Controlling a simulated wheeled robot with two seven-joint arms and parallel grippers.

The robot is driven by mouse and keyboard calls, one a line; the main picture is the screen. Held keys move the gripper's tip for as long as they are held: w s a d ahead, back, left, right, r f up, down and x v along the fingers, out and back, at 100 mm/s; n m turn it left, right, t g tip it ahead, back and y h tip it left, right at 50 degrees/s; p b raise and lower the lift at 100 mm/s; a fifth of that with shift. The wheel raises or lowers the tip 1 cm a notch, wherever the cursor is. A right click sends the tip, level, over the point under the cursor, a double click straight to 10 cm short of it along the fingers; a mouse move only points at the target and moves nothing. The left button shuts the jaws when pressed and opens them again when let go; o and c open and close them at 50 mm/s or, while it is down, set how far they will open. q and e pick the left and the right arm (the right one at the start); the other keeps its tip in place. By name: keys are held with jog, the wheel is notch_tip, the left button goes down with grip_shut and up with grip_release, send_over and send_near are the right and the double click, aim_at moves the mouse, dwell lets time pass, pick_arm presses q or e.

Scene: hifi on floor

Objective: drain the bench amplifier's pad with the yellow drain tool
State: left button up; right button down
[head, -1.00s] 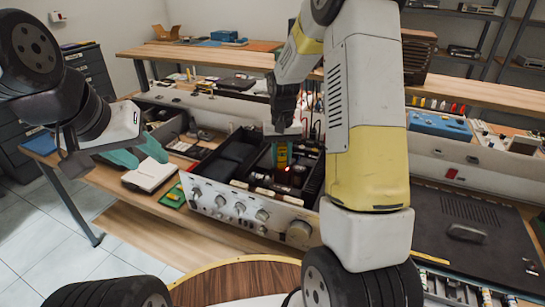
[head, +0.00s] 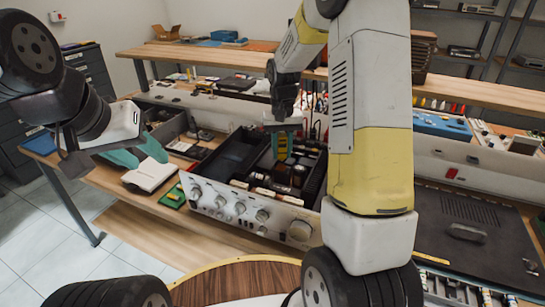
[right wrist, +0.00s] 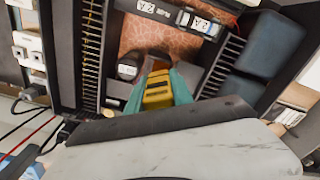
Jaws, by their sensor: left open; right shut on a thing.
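The bench amplifier (head: 243,207) sits on the bench with its silver knobbed front toward me and its top open. My right gripper (head: 282,147) is shut on the yellow drain tool (right wrist: 157,91) and holds it over the amplifier's open inside. In the right wrist view the tool sits between the teal fingers, above a brown board between finned heat sinks. The tool's tip and the pad are hidden, so I cannot tell whether they touch.
A dark unit (head: 470,240) stands to the right. A raised wooden shelf (head: 200,56) runs behind. A round wooden top (head: 240,282) is in front. Cables hang near the amplifier's back.

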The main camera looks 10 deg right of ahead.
aim_at(282, 135)
jog(key=shift+r, duration=2.3)
